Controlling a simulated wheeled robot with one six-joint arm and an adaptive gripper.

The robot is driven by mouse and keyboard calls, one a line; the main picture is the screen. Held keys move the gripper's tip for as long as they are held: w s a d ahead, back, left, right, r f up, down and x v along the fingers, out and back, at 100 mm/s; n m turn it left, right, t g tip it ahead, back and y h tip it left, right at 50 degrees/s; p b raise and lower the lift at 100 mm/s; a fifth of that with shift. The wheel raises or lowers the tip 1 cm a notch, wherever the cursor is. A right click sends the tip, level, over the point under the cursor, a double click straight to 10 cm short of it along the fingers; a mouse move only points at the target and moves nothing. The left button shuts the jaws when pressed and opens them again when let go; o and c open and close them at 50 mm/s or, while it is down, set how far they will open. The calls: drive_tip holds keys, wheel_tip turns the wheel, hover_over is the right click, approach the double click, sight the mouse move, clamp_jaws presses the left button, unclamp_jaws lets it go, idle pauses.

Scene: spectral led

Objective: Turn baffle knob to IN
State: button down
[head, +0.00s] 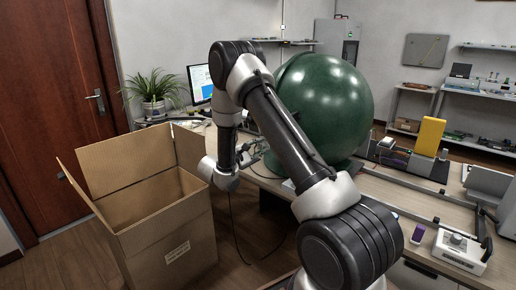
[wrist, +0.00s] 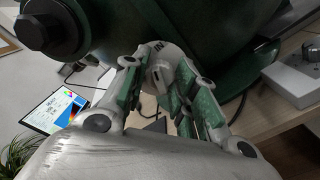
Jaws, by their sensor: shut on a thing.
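The baffle knob (wrist: 160,74) is a small grey knob on a round pale dial plate on the green sphere (head: 335,100). Letters that look like "IN" show on the plate above the knob in the wrist view. My gripper (wrist: 160,68) has its two green-padded fingers on either side of the knob and is shut on it. The knob's pointer direction is hard to make out between the fingers.
An open cardboard box (head: 165,245) stands on the floor at left. The desk holds a potted plant (head: 154,92) and a monitor (head: 200,84). A yellow block (head: 429,136) and a white device with a knob (head: 460,248) stand on the bench at right.

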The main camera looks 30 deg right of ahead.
drive_tip(key=shift+m, duration=0.6)
drive_tip(key=c, duration=1.1)
unclamp_jaws()
drive_tip(key=v, duration=1.2)
